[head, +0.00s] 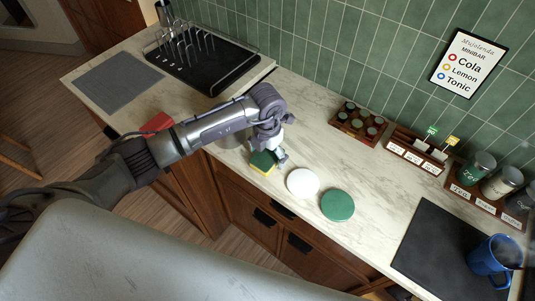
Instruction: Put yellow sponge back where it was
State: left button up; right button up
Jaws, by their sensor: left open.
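The yellow sponge (261,163), with a dark green top side and a yellow edge, sits near the front edge of the counter, left of the white disc. My left gripper (269,151) is open, its fingers pointing down just at the sponge's far side. The fingers overlap part of the sponge in the picture, and I cannot tell whether they touch it. My right gripper is not in view.
A white disc (302,182) and a green disc (337,205) lie right of the sponge. A red item (156,124) is partly hidden by my left arm. A dish rack (190,50), pod tray (359,123), canisters (473,169), black mat (436,245) and blue mug (487,258) stand around.

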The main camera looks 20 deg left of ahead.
aim_at(267, 155)
pick_arm(q)
jog(key=shift+r+b, duration=0.3)
jog(key=shift+r, duration=0.15)
notch_tip(267, 155, up, 11)
jog(key=b, duration=0.3)
jog(key=shift+r+b, duration=0.2)
jog(key=shift+b, duration=0.15)
